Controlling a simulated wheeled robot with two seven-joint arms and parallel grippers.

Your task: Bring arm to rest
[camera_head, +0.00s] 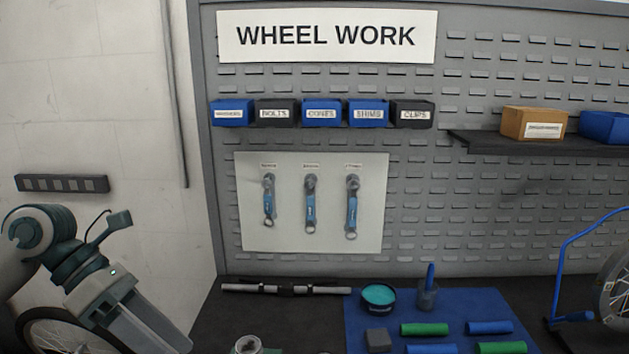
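My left arm (75,265) comes in from the left edge, in front of the pale wall. Its grey end section (130,312) slants down to the right and reaches close to the bottom edge. I cannot make out its fingertips, so I cannot tell whether the gripper is open or shut or whether it holds anything. My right arm and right gripper are not in view.
A dark workbench (260,318) bears a silver bar (285,289), a teal tin (378,295) and a blue mat (370,318) with green and blue cylinders. Three wrenches (310,205) hang on a white board. A wheel (613,285) stands right. Part of another wheel shows behind my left arm.

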